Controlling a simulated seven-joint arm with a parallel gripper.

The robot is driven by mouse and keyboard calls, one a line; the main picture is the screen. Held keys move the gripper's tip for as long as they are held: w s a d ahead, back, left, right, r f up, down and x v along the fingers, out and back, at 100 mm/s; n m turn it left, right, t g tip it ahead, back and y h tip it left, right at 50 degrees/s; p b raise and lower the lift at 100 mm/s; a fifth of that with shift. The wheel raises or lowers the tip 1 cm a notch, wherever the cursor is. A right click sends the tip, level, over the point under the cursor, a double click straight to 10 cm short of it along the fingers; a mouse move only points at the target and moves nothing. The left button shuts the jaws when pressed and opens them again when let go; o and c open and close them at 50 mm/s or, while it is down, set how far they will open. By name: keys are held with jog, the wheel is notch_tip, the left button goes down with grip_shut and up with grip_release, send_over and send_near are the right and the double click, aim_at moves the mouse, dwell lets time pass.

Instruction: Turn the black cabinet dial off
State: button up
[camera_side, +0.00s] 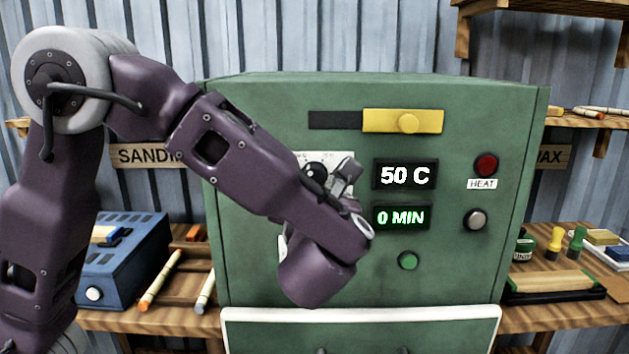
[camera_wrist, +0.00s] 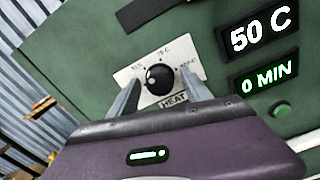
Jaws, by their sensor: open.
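The black dial (camera_wrist: 158,78) sits on a white scale plate (camera_wrist: 128,75) on the front of the green cabinet (camera_side: 270,120). The pointer's exact setting is too small to tell. My gripper (camera_wrist: 161,81) is open, with one finger on each side of the dial in the wrist view; I cannot tell whether they touch it. In the side view the dial (camera_side: 315,169) shows beside my gripper (camera_side: 343,175), and my arm hides part of its plate.
The cabinet displays read 50 C (camera_side: 404,175) and 0 MIN (camera_side: 401,217). A yellow slider (camera_side: 390,121), a red lamp (camera_side: 486,164), a grey button (camera_side: 474,219) and a green button (camera_side: 407,261) are on the same face. A blue box (camera_side: 125,260) and sticks lie on the left bench.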

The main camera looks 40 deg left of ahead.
grip_shut()
jog(key=shift+n, duration=0.3)
jog(key=n, duration=1.1)
jog(key=shift+s, duration=0.1)
jog(key=shift+n, duration=0.3)
dwell(0.5)
grip_release()
